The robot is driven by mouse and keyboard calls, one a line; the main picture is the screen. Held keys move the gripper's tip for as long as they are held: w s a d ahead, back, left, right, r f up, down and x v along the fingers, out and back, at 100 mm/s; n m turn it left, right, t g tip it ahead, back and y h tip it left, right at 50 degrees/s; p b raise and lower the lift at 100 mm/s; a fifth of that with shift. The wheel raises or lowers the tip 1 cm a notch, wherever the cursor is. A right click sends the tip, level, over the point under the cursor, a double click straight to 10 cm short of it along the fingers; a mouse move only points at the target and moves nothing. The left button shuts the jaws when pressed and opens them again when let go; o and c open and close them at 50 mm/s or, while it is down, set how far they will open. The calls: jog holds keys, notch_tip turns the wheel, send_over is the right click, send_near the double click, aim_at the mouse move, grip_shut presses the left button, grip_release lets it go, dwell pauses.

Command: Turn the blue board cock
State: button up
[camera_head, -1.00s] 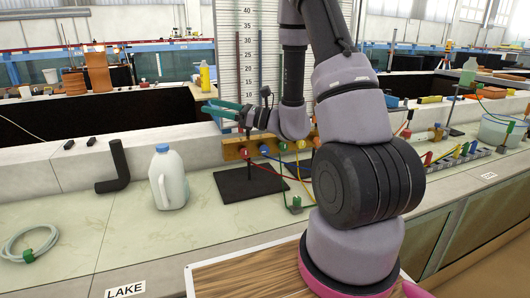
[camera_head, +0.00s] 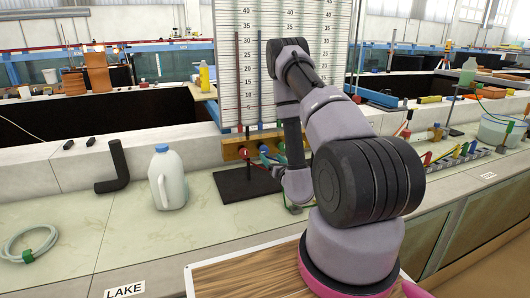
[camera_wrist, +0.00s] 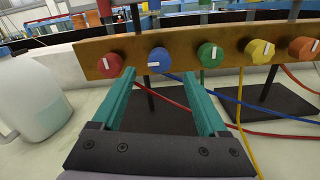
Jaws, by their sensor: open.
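The manometer board's brass bar carries a row of coloured cocks, each with a white mark. In the wrist view the blue board cock (camera_wrist: 159,60) stands between the red cock (camera_wrist: 110,65) and the green cock (camera_wrist: 210,55), with its white mark level, pointing left. My gripper (camera_wrist: 164,80) has two teal fingers, open and empty, pointing at the bar. The blue cock lies ahead, between the finger lines and slightly left of their middle; I see no contact. In the head view my gripper (camera_head: 264,158) is small before the bar, and the blue cock is mostly hidden.
A white jug (camera_head: 168,180) stands left of the board's dark base (camera_head: 246,186); it also shows at the wrist view's left edge (camera_wrist: 30,95). A black elbow pipe (camera_head: 116,170) lies farther left. Thin red, blue and yellow tubes hang below the bar.

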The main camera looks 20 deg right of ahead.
aim_at(265, 151)
jog(key=w, duration=0.7)
jog(key=shift+w, duration=0.25)
grip_shut()
